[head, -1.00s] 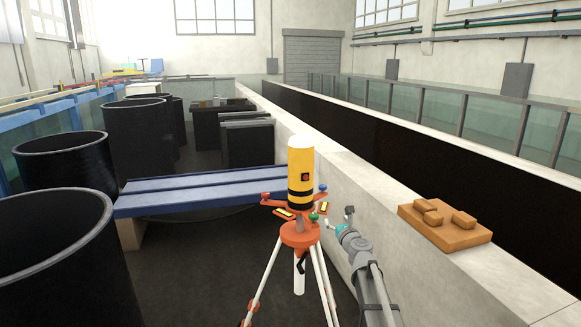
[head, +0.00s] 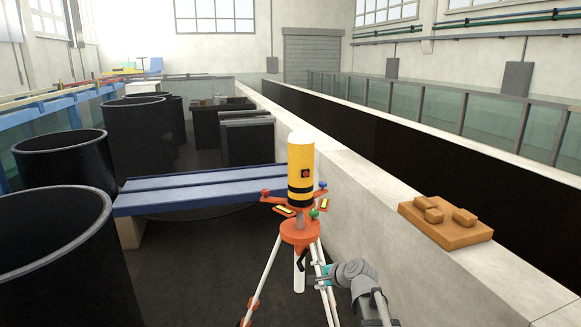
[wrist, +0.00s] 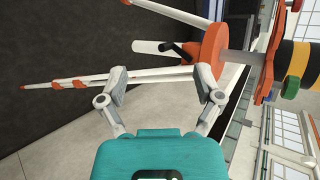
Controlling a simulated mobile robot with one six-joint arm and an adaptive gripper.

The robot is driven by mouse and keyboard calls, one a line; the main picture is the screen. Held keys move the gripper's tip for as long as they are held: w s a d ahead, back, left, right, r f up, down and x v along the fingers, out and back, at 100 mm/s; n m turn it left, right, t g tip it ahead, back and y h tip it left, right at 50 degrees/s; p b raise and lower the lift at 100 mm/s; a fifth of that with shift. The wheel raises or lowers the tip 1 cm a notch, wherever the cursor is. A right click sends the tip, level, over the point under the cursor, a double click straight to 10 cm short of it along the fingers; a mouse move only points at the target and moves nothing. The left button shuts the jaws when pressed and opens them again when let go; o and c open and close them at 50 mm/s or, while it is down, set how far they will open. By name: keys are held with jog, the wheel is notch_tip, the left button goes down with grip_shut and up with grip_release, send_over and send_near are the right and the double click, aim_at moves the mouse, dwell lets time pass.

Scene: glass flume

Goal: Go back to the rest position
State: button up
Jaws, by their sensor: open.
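My gripper (wrist: 162,82) is open and empty in the wrist view, with its two fingers spread wide apart. In the head view my arm is low at the right of an orange and white tripod (head: 300,232). The gripper's teal part shows beside the tripod's legs there; its fingertips are hard to make out. A yellow cylinder with black bands (head: 301,160) stands upright on the tripod. The wrist view shows the tripod sideways (wrist: 212,52), with a white leg running behind the fingers. I cannot tell how close the fingers are to that leg.
A concrete wall top (head: 385,208) runs along the right, with an orange block plate (head: 446,222) on it. A blue beam (head: 200,190) crosses behind the tripod. Black open tanks (head: 62,165) stand at the left.

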jog(key=s+d+f+n+g+h, duration=0.2)
jog(key=s+d+f+n, duration=0.1)
jog(key=s, duration=0.4)
jog(key=s+d+f+n+g+h, duration=0.3)
jog(key=s+n, duration=0.2)
jog(key=s, duration=0.2)
jog(key=s+d+f+n+g+h+b, duration=0.1)
jog(key=s+d+f+n+g+h, duration=0.1)
jog(key=s, duration=0.5)
jog(key=d+f+n+g, duration=0.1)
jog(key=n, duration=0.1)
jog(key=shift+f+n, duration=0.3)
jog(key=c, duration=0.4)
jog(key=shift+a, duration=0.1)
